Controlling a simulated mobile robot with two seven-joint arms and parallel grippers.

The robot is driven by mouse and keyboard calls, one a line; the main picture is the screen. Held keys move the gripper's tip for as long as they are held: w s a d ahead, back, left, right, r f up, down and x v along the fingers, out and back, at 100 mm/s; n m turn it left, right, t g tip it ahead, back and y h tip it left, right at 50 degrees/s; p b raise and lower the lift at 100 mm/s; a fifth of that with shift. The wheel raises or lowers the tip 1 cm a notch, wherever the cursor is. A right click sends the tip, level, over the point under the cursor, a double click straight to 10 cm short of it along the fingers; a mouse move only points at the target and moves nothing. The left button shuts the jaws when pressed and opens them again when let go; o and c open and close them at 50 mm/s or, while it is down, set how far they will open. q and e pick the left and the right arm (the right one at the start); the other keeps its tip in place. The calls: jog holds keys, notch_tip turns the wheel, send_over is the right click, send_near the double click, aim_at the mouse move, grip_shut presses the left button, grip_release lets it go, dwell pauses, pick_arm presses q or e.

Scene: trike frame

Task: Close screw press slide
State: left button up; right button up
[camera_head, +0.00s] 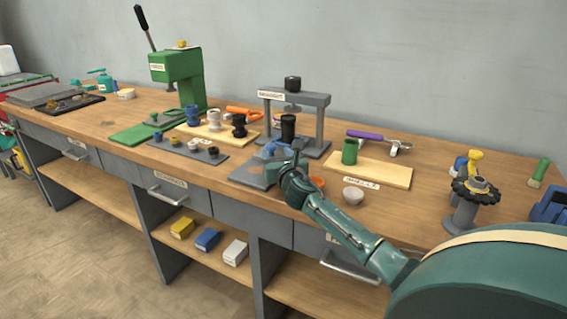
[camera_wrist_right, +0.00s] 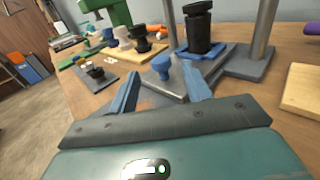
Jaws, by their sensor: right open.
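The grey screw press (camera_head: 300,98) stands at the middle of the bench, with two posts, a crossbeam and a black knob on top. Its grey slide plate (camera_head: 250,172) sticks out in front toward the bench edge. A blue knob (camera_wrist_right: 162,66) stands on the slide in the right wrist view. A black cylinder (camera_head: 288,128) stands upright under the crossbeam; it also shows in the wrist view (camera_wrist_right: 198,30). My right gripper (camera_head: 280,152) is open over the slide. Its blue fingers are on either side of the blue knob in the wrist view; I cannot tell whether they touch it. My left gripper is not in view.
A green press (camera_head: 178,66) stands to the left, with a grey tray (camera_head: 187,148) of small parts before it. A wooden board (camera_head: 385,174) with a green cup (camera_head: 349,151) lies right of the press. A small bowl (camera_head: 353,196) sits near my right arm.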

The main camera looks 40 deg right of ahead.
jog(key=v, duration=0.6)
jog(key=shift+s+a, duration=0.15)
jog(key=shift+s, duration=0.15)
jog(key=shift+c, duration=0.4)
